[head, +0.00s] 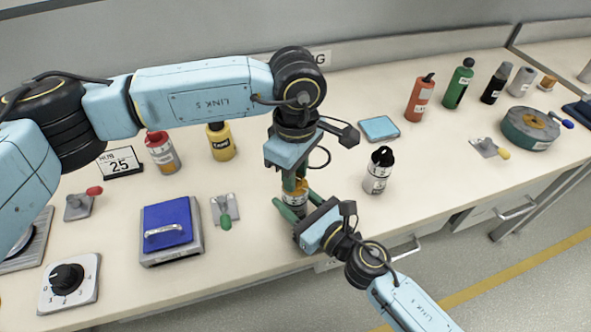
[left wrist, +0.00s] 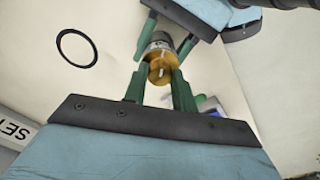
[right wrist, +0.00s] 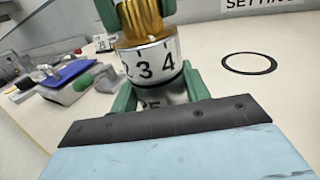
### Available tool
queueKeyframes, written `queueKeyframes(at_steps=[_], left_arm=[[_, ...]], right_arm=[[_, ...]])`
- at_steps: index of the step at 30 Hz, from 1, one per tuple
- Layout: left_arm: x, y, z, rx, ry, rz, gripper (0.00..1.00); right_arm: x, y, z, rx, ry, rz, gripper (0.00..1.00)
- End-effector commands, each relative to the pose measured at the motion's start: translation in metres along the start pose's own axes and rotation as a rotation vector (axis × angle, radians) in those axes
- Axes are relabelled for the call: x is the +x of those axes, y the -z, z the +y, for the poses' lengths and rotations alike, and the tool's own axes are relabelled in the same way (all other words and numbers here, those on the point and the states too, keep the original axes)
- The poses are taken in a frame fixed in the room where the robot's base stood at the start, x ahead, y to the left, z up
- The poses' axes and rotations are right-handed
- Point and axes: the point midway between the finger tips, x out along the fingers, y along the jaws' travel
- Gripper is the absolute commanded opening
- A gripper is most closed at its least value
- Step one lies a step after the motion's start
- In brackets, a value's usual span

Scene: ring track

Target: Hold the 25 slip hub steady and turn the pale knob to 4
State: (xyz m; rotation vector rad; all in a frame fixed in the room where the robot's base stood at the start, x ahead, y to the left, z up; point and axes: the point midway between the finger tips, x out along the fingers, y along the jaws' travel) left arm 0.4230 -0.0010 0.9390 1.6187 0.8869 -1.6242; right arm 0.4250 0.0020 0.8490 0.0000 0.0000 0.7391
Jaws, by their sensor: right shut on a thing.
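The slip hub (right wrist: 146,66) stands upright near the table's front edge, a white band with 2, 3 and 4 facing the right wrist camera. The marking below the band is partly hidden. The knob on top (right wrist: 140,18) looks ribbed and amber; it also shows in the left wrist view (left wrist: 160,68). My left gripper (head: 295,184) points down from above, its green fingers on either side of the knob, not clearly pressing it. My right gripper (head: 296,208) reaches in from the front and is shut on the hub's lower body. The set mark is hard to read.
A "HUB 25" sign (head: 120,162) stands at the left. A black dial on a white plate (head: 68,281), a blue-lidded box (head: 168,228) and a green-handled lever (head: 225,212) are left of the hub. A black-topped bottle (head: 378,172) stands close on the right.

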Motion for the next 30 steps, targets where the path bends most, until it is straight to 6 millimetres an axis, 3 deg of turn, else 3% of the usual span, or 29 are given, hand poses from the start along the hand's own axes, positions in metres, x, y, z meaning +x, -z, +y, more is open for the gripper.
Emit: queueKeyframes(at_steps=[1,4,18,28,29,30], left_arm=[[-0.0002,-0.0001,0.0001,0.0,0.0,0.0,0.16],[-0.0003,-0.0001,0.0001,0.0,0.0,0.0,0.04],[0.0,-0.0003,0.0003,-0.265,-0.001,-0.001,0.03],[0.0001,-0.0003,0.0002,-0.285,-0.001,-0.001,0.03],[0.0001,-0.0003,0.0002,-0.285,-0.001,-0.001,0.29],[0.0001,-0.0003,0.0002,-0.285,-0.001,-0.001,0.34]], right_arm=[[0.0,0.0,-0.0001,0.0,0.0,0.0,0.19],[0.0,0.0,-0.0001,0.0,0.0,0.0,0.19],[0.0,-0.0001,-0.0001,0.0,0.0,0.0,0.19],[0.0001,-0.0002,0.0,-0.001,0.0,0.0,0.19],[0.0001,-0.0002,0.0,-0.001,0.0,0.0,0.19],[0.0001,-0.0002,0.0,-0.001,0.0,0.0,0.19]])
